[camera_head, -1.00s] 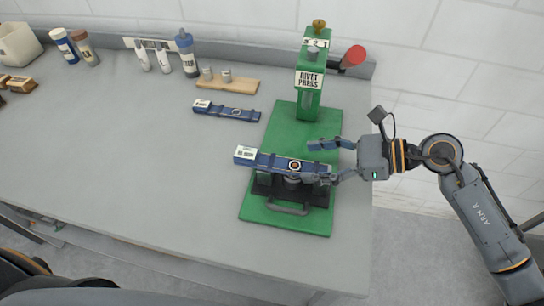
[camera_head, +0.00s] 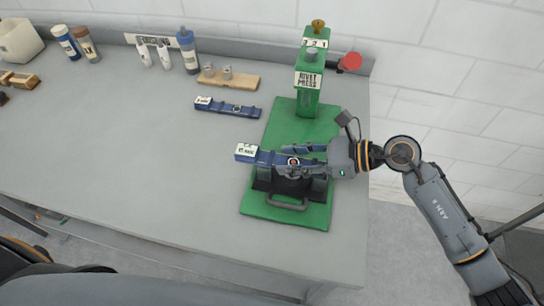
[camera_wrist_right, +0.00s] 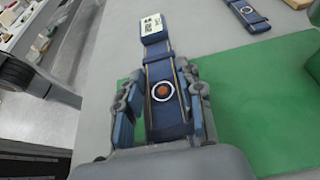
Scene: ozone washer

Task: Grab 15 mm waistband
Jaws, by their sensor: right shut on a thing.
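A blue waistband (camera_head: 268,157) with a white label at its left end and a round ringed rivet spot lies across the black fixture (camera_head: 262,182) of the green rivet press (camera_head: 308,85). Its label is too small to read surely. My right gripper (camera_head: 285,160) comes in from the right and is shut on this waistband, with one finger on each long side near the rivet spot. The right wrist view shows the waistband (camera_wrist_right: 158,72) between the fingers (camera_wrist_right: 161,103). A second blue waistband (camera_head: 225,107) lies behind on the table. My left gripper is not in view.
A wooden block with two metal pegs (camera_head: 228,80), several bottles (camera_head: 188,50) and a white bin (camera_head: 20,40) stand along the back of the grey table (camera_head: 130,160). A wall is behind. The table's left middle is clear.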

